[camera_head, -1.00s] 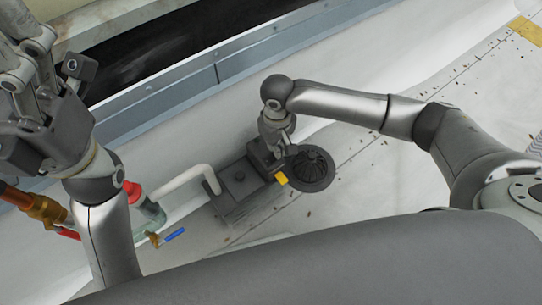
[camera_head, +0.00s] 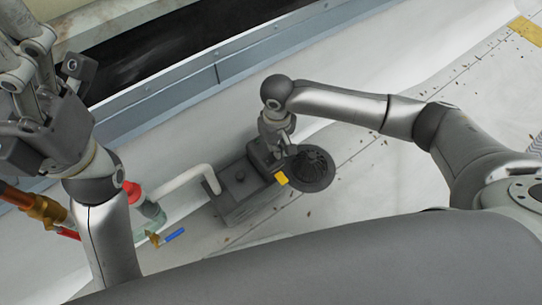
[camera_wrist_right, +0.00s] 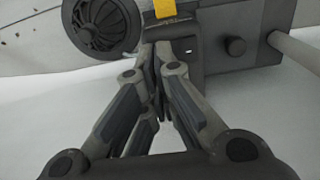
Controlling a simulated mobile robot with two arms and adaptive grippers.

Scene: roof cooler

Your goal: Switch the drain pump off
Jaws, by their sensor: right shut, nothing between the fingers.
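The drain pump (camera_head: 232,198) is a dark grey box with a round ribbed cover (camera_head: 312,167) and a small yellow piece (camera_head: 281,177) at their junction. In the right wrist view, the cover (camera_wrist_right: 103,24), the yellow piece (camera_wrist_right: 165,8) and a round dark knob (camera_wrist_right: 235,46) show. My right gripper (camera_head: 279,152) is at the pump, between box and cover. Its fingertips (camera_wrist_right: 155,52) are together and empty, beside a dark housing (camera_wrist_right: 188,55); contact cannot be told. I cannot make out the switch's position. My left gripper (camera_head: 28,62) is raised at the upper left, away from the pump.
A pale pipe (camera_head: 185,180) runs from the pump to a copper and green pipe fitting (camera_head: 150,208) with a blue-handled valve (camera_head: 173,235). A grey metal ledge (camera_head: 240,62) runs behind. Debris-specked floor (camera_head: 400,165) lies open to the right.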

